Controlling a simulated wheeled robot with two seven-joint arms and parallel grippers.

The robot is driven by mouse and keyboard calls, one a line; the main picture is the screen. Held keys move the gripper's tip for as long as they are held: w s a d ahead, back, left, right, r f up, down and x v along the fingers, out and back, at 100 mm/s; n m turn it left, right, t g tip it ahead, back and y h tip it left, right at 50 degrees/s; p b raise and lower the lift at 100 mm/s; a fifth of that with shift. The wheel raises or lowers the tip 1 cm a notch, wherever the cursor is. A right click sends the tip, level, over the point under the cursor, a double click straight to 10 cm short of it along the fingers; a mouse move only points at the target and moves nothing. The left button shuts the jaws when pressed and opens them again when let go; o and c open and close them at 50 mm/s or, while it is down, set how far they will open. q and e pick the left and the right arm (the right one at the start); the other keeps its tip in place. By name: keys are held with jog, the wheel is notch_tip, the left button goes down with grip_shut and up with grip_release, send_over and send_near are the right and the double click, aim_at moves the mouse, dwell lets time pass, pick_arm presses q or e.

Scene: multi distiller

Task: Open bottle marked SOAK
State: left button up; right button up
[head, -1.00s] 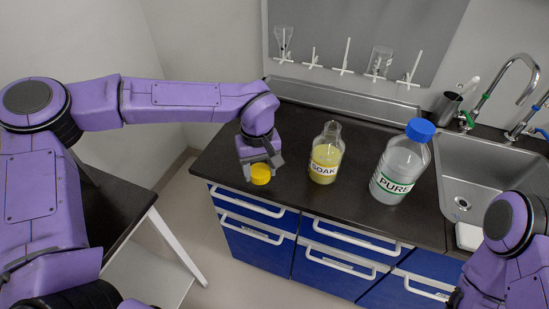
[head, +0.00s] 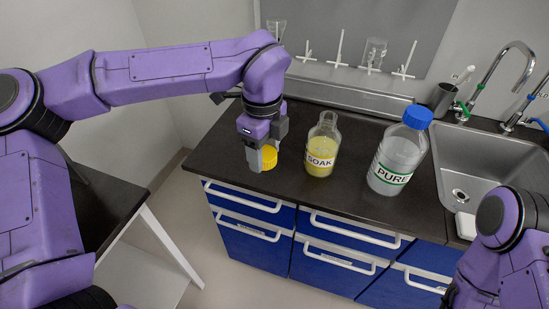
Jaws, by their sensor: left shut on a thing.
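The bottle marked SOAK (head: 322,148) stands upright on the dark counter with yellow liquid inside. Its neck is bare, with no cap on it. My left gripper (head: 262,160) is shut on a yellow cap (head: 269,157), to the left of the bottle and apart from it. The gripper points down near the counter's front edge; whether the cap touches the counter I cannot tell. My right arm shows at the lower right, but its gripper is out of view.
A larger bottle marked PURE (head: 398,158) with a blue cap stands right of the SOAK bottle. A sink (head: 480,165) with taps is at the right. A rack with glassware (head: 375,52) hangs at the back. The counter (head: 225,150) left of the gripper is clear.

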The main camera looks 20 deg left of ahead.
pick_arm(q)
jog(key=n, duration=0.4)
jog(key=r+n, duration=0.1)
jog(key=n, duration=0.1)
jog(key=shift+s+d, duration=0.25)
jog(key=shift+s, duration=0.05)
jog(key=shift+w, duration=0.35)
jog(key=w+f+p, duration=0.2)
jog(key=w+f, duration=0.1)
jog(key=w, duration=0.1)
jog(key=w+a+f+p, duration=0.1)
jog(key=w+f, duration=0.2)
jog(key=w, duration=0.1)
jog(key=w+a+f+p, duration=0.1)
jog(key=w+f+p, duration=0.1)
jog(key=w+f, duration=0.1)
jog(key=shift+w+a+f+p, duration=0.1)
jog(key=shift+w+f+p, duration=0.1)
jog(key=shift+w, duration=0.25)
jog(key=shift+w+a+f+p, duration=0.1)
jog(key=shift+w+f+p, duration=0.05)
jog(key=shift+w, duration=0.3)
notch_tip(320, 180, down, 3)
jog(key=shift+w+f+p, duration=0.1)
jog(key=shift+f+p, duration=0.1)
jog(key=shift+p, duration=0.2)
jog(key=shift+f, duration=0.15)
jog(key=o, duration=1.2)
jog(key=shift+c, duration=0.2)
